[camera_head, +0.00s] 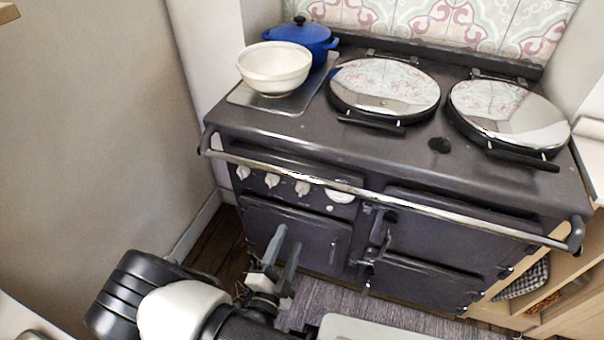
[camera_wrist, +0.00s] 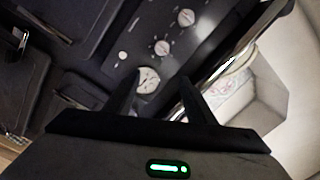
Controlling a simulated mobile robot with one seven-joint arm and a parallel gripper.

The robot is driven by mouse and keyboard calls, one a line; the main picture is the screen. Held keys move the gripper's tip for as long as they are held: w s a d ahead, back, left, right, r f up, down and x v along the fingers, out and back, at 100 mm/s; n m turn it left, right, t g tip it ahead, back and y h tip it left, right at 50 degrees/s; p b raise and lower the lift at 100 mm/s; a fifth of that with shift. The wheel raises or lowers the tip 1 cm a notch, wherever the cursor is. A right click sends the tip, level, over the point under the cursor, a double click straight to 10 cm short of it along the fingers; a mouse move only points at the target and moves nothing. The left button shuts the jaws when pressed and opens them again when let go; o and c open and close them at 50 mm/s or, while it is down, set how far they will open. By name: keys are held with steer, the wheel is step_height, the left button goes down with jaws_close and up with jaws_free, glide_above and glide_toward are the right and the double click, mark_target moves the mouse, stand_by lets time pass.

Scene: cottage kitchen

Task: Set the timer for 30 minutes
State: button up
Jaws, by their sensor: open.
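The dark range cooker (camera_head: 290,215) has a row of white controls on its upper left front. A larger white round dial (camera_head: 340,197) sits at the right end of the row, beside several smaller white knobs (camera_head: 302,188). In the wrist view the dial (camera_wrist: 148,80) lies just beyond my fingers, and the knobs (camera_wrist: 162,47) are above it. I cannot tell from markings which control is the timer. My gripper (camera_head: 286,238) is open and empty, in front of and below the controls; its fingers (camera_wrist: 161,82) show apart in the wrist view.
A chrome rail (camera_head: 380,198) runs across the cooker front, above the controls. Oven doors (camera_head: 440,230) with latches are to the right. A white bowl (camera_head: 275,68), a blue pot (camera_head: 302,36) and two round lids (camera_head: 385,88) are on top. A wall (camera_head: 90,120) stands left.

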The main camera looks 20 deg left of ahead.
steer(key=n, duration=0.1)
steer(key=b, duration=0.2)
glide_toward(303, 191)
steer(key=shift+y, duration=0.4)
steer(key=w, duration=0.8)
steer(key=shift+w+r, duration=0.1)
steer(key=shift+w, duration=0.05)
steer(key=c, duration=1)
steer(key=shift+c, duration=0.2)
steer(key=shift+d, duration=0.1)
